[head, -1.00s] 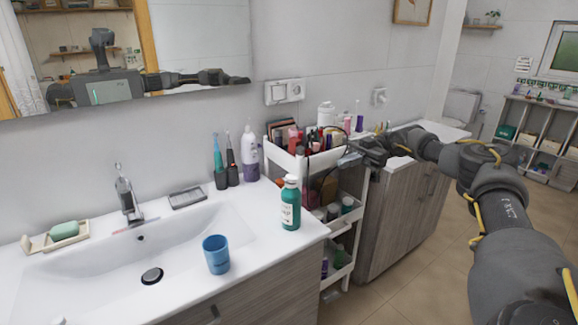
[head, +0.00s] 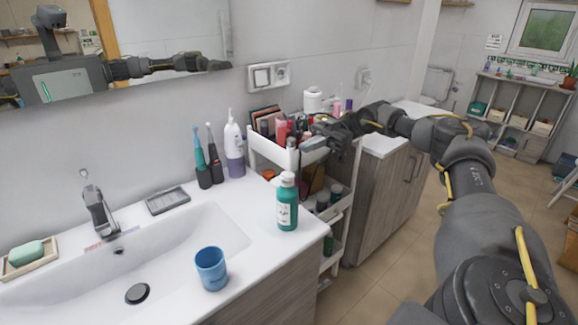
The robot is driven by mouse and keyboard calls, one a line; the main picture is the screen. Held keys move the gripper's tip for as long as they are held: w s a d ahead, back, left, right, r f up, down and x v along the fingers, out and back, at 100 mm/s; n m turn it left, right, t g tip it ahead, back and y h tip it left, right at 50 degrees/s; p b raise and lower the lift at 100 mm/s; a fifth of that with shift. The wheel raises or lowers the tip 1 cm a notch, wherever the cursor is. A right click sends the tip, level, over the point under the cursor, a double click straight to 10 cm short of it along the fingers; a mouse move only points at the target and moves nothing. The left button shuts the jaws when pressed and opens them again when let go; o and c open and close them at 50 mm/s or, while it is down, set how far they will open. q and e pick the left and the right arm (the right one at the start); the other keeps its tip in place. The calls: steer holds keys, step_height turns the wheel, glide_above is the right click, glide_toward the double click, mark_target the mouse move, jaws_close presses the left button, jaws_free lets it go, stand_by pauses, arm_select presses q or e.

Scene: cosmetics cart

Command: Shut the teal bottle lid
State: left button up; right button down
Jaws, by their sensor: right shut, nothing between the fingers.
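The teal bottle (head: 287,207) stands upright on the right end of the white sink counter. Its pale lid (head: 287,178) sits on top; at this size I cannot tell whether it is fully shut. My right gripper (head: 318,138) is shut and empty. It is up and to the right of the bottle in the picture, in front of the cart's top tray, apart from the bottle. My left gripper is not in view.
A white cart (head: 262,150) full of cosmetics stands right of the counter, close to my right gripper. A blue cup (head: 211,268) stands at the basin's front edge. Electric toothbrushes (head: 202,165) and a purple-white bottle (head: 234,150) stand by the wall. A wooden cabinet (head: 385,205) is behind the cart.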

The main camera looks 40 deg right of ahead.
steer(key=p, duration=0.1)
glide_above(288, 175)
steer(key=d, duration=0.2)
steer(key=shift+d+f, duration=0.1)
steer(key=shift+w+a+f, duration=0.1)
steer(key=shift+a+f, duration=0.05)
steer(key=shift+a, duration=0.2)
steer(key=f, duration=0.2)
steer(key=f+p, duration=0.1)
steer(key=shift+a+f, duration=0.2)
steer(key=shift+a, duration=0.05)
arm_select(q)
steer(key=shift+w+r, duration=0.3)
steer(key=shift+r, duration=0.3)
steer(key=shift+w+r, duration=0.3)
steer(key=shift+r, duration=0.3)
arm_select(e)
steer(key=shift+f, duration=0.1)
steer(key=shift+a+f, duration=0.1)
steer(key=shift+a+f, duration=0.15)
steer(key=shift+f, duration=0.3)
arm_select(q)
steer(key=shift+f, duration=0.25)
arm_select(e)
steer(key=shift+a, duration=0.2)
steer(key=shift+f, duration=0.1)
